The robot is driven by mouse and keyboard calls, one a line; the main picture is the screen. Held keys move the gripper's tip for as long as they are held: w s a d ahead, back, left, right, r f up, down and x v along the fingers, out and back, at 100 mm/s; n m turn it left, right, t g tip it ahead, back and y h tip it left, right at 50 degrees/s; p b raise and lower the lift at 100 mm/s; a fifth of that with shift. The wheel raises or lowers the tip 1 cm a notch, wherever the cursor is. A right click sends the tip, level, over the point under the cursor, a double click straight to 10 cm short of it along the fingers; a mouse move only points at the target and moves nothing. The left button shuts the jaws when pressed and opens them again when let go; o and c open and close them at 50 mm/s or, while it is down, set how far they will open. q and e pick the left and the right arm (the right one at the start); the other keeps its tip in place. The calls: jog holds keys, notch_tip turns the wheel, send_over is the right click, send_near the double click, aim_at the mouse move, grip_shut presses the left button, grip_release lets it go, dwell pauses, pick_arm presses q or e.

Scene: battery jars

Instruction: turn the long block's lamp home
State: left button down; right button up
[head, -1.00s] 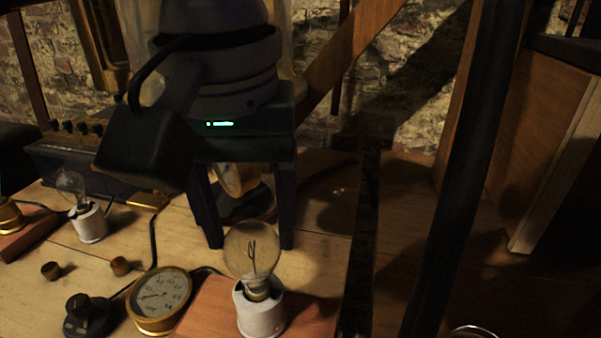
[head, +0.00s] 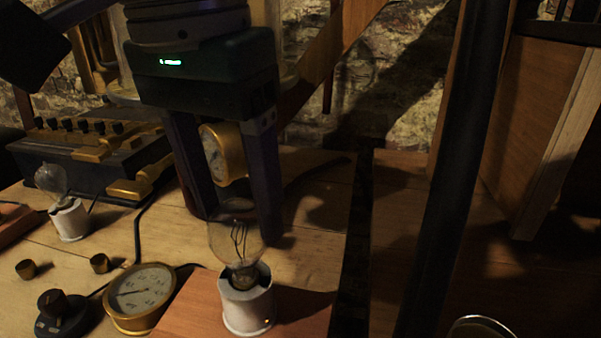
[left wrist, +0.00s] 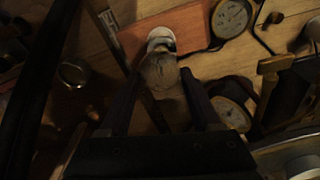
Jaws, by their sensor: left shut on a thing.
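The long block (head: 183,312) is a reddish wooden board at the bottom middle of the head view. A white socket (head: 246,308) stands on it with a clear glass lamp (head: 236,240) upright in its top. My left gripper (head: 236,228) points down with its fingers on either side of the glass, shut on the lamp. In the left wrist view the lamp (left wrist: 160,72) sits between the fingertips, with the socket (left wrist: 161,38) and block (left wrist: 190,28) beyond. The glass partly hides the lamp's base. My right gripper is not in view.
A brass dial (head: 140,297) and a black knob (head: 62,310) stand left of the block. Another brass dial (head: 222,153) is behind my fingers. A second lamp (head: 52,182) in a white socket is at left. A dark post (head: 455,170) rises at right.

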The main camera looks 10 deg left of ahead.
pick_arm(q)
jog(key=shift+s+f, duration=0.2)
jog(key=shift+f, duration=0.2)
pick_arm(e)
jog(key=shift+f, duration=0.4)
pick_arm(q)
grip_release()
jog(key=shift+d+f, duration=0.1)
